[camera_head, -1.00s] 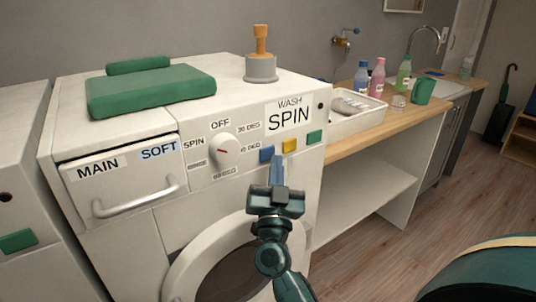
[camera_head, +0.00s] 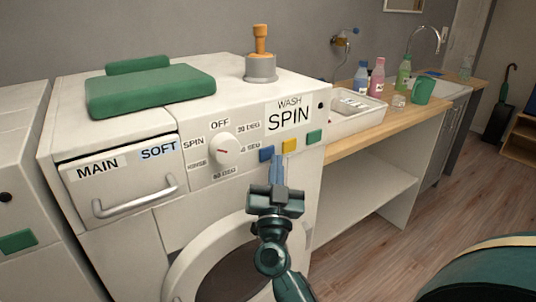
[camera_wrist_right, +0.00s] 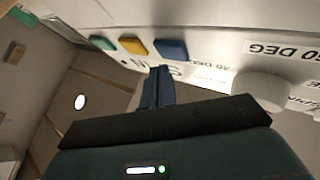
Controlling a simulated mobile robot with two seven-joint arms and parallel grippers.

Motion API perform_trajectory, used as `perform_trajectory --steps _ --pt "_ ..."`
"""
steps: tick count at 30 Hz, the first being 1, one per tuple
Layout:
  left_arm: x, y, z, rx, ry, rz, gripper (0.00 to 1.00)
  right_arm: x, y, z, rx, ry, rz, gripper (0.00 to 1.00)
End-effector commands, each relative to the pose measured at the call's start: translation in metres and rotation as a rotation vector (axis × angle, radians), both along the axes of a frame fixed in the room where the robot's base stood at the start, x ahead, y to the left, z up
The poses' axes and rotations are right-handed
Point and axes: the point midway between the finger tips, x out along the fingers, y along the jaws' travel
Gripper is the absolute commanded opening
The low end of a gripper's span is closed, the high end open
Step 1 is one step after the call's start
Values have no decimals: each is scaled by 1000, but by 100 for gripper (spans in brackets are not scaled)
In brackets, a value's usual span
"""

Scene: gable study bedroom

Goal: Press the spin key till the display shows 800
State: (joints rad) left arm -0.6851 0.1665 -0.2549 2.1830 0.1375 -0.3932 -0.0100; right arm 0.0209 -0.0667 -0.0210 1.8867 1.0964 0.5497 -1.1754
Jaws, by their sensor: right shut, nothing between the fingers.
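The white washing machine (camera_head: 130,235) has a row of three keys on its front panel: blue (camera_head: 266,154), yellow (camera_head: 289,145) and green (camera_head: 314,137). They also show in the wrist view as the blue key (camera_wrist_right: 171,49), yellow key (camera_wrist_right: 133,46) and green key (camera_wrist_right: 103,43). A plate reading WASH SPIN (camera_head: 289,116) sits above them. I can read no number on a display. My right gripper (camera_head: 276,158) is shut and empty, its tips just below the blue and yellow keys; I cannot tell whether they touch. My left gripper is not in view.
A white dial (camera_head: 224,151) is left of the keys, and a drawer handle (camera_head: 137,196) is further left. A white tray (camera_head: 356,122) stands on the counter at right.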

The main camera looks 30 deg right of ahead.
Motion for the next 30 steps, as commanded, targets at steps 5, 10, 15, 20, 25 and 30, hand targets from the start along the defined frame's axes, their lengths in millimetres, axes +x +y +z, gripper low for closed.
perform_trajectory --steps 5,10,15,20,25,30 --pt "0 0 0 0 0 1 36 0 0 0 0 0 0 0" --pt "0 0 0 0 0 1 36 0 0 0 0 0 0 0" --pt "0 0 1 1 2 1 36 2 0 1 1 0 0 0" --pt "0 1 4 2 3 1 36 8 1 1 0 0 0 0" --pt "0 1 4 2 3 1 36 9 1 0 0 0 0 0" --pt "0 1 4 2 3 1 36 9 1 0 0 0 0 0"
